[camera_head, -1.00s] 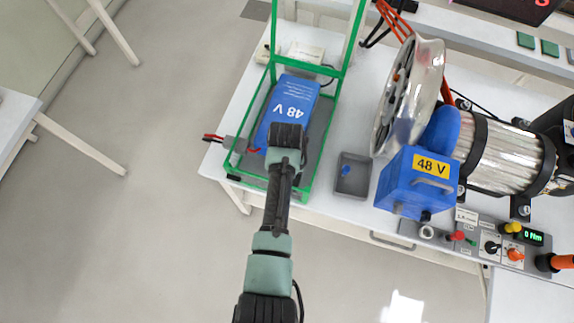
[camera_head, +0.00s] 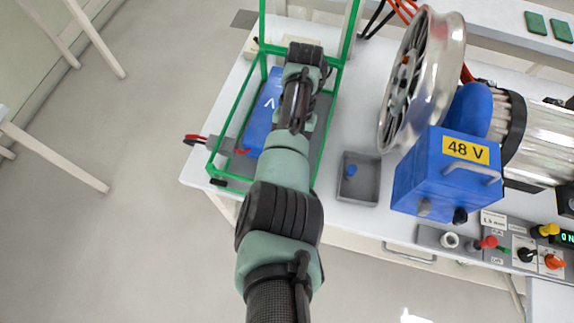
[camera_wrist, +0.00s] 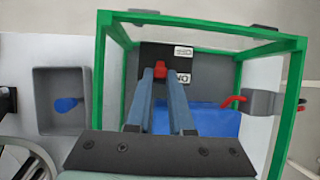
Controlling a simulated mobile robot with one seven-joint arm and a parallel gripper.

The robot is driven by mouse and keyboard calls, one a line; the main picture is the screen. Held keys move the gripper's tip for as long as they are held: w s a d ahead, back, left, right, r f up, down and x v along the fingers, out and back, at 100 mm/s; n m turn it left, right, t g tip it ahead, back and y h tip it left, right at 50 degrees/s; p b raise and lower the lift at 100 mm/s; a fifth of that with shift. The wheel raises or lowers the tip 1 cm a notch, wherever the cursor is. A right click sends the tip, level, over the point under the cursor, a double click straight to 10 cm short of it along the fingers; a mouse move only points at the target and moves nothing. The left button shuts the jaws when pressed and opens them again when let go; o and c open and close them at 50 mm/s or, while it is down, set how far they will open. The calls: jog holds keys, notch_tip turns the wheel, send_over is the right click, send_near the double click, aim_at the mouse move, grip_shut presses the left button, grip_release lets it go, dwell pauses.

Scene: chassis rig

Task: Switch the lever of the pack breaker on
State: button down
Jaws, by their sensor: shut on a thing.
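The red lever (camera_wrist: 160,69) of the pack breaker shows in the wrist view between the fingertips of my gripper (camera_wrist: 160,74). The gripper is shut on the lever. The breaker's dark panel (camera_wrist: 150,54) is behind it, with two small white labels beside the lever. The lower label seems to read ON upside down, and the lever is close to it. The blue 48 V pack (camera_head: 262,115) lies inside the green frame (camera_head: 223,128), partly under my arm. In the head view my arm hides the fingers, lever and breaker.
The green frame's bars surround my gripper. A grey tray (camera_head: 371,190) with a blue piece stands to the right. Beyond it are a blue 48 V box (camera_head: 430,178), a metal wheel (camera_head: 440,60) and a control panel (camera_head: 470,243). A grey clamp with red leads sits at the frame's left.

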jog(key=shift+s+f, duration=0.1)
dwell(0.4)
jog(key=c, duration=0.8)
grip_release()
jog(key=b+v, duration=0.3)
jog(key=v, duration=1)
jog(key=shift+b, duration=0.35)
jog(key=shift+d+f, duration=0.1)
